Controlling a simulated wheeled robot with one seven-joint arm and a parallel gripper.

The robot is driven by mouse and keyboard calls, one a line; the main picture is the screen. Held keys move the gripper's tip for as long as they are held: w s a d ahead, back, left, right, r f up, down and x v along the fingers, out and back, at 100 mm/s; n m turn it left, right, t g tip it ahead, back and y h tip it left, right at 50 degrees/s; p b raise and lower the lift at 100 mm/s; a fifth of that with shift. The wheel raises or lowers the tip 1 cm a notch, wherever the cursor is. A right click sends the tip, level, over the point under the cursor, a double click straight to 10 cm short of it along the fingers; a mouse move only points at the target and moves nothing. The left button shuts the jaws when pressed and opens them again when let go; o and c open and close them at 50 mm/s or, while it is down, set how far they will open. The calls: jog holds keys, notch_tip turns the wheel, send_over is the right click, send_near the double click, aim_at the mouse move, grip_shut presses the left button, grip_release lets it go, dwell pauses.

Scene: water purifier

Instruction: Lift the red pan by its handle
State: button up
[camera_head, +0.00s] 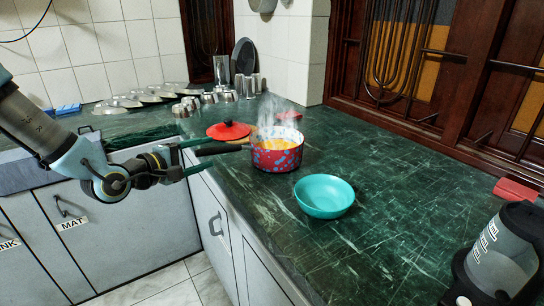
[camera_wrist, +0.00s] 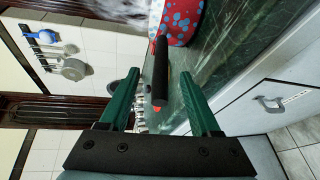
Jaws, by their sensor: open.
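The red pan (camera_head: 277,158) with blue spots stands on the green counter and holds something orange, with steam rising. Its dark handle (camera_head: 222,149) points left, toward the counter's front edge. In the wrist view the pan (camera_wrist: 182,22) is at the top and its handle (camera_wrist: 161,85) points toward me. My gripper (camera_head: 207,155) has green fingers and is open. In the wrist view the handle lies between the two spread fingers of my gripper (camera_wrist: 160,76), with a gap showing on each side. Whether a finger touches it cannot be told.
A teal bowl (camera_head: 325,197) stands in front of the pan. A red lid (camera_head: 228,130) lies behind the handle. Metal cups (camera_head: 248,85) and dishes stand at the back. The counter's right side is largely clear.

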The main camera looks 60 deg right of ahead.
aim_at(216, 148)
jog(key=x, duration=0.3)
jog(key=w+p+x, duration=0.1)
jog(key=x, duration=0.1)
jog(key=shift+f, duration=0.15)
grip_shut()
dwell(0.4)
